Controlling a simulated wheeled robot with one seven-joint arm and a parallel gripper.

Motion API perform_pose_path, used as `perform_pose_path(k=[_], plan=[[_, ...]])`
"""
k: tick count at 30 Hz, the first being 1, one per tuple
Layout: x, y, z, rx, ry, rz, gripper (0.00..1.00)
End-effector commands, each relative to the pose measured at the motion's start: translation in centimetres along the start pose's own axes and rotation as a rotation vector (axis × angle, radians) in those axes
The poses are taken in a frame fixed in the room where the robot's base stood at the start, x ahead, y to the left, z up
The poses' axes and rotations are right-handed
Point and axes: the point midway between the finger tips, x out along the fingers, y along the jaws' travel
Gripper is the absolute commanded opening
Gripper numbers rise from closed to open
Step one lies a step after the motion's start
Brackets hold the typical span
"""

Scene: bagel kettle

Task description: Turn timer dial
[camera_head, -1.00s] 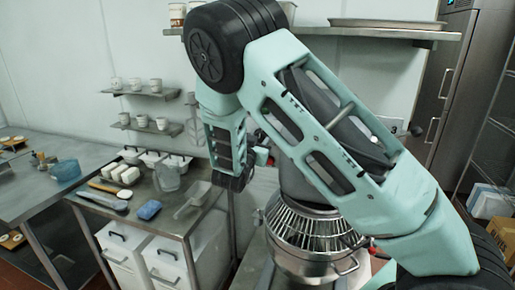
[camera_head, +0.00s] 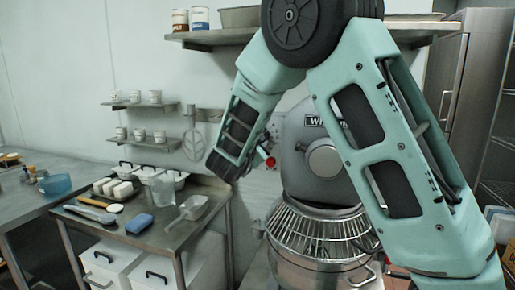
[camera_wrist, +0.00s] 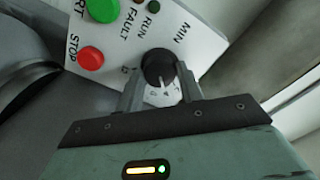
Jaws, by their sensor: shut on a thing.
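The timer dial (camera_wrist: 159,66) is a round black knob with a pale pointer mark, on a light control panel (camera_wrist: 192,28) marked MIN. My gripper (camera_wrist: 160,86) is shut on the dial, with one finger on each side of it. A red STOP button (camera_wrist: 91,58) and a green button (camera_wrist: 102,10) sit to the left on the same panel. In the head view, the panel is on the left side of the large grey mixer (camera_head: 322,160), where a red button (camera_head: 270,162) shows. The dial and my fingertips cannot be made out there.
A steel table (camera_head: 160,228) with a scoop (camera_head: 188,212), a blue sponge (camera_head: 139,223) and tubs stands at left. Wall shelves (camera_head: 150,146) hold cups. A tall steel cabinet (camera_head: 467,80) stands at right.

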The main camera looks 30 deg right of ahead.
Motion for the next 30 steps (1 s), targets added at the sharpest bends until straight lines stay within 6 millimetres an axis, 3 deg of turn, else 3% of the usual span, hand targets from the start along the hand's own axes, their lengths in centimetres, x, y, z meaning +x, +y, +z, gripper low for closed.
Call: perform_pose_path(k=[15, 16, 18, 30], plan=[[-0.04, 0.02, 0.04, 0.023, -0.002, 0.001, 0.14], [-0.04, 0.03, 0.04, 0.023, -0.002, 0.001, 0.40], [-0.03, 0.03, 0.04, 0.023, -0.001, 0.001, 0.59], [-0.73, 0.04, 0.10, 0.024, -0.001, 0.000, 0.59]])
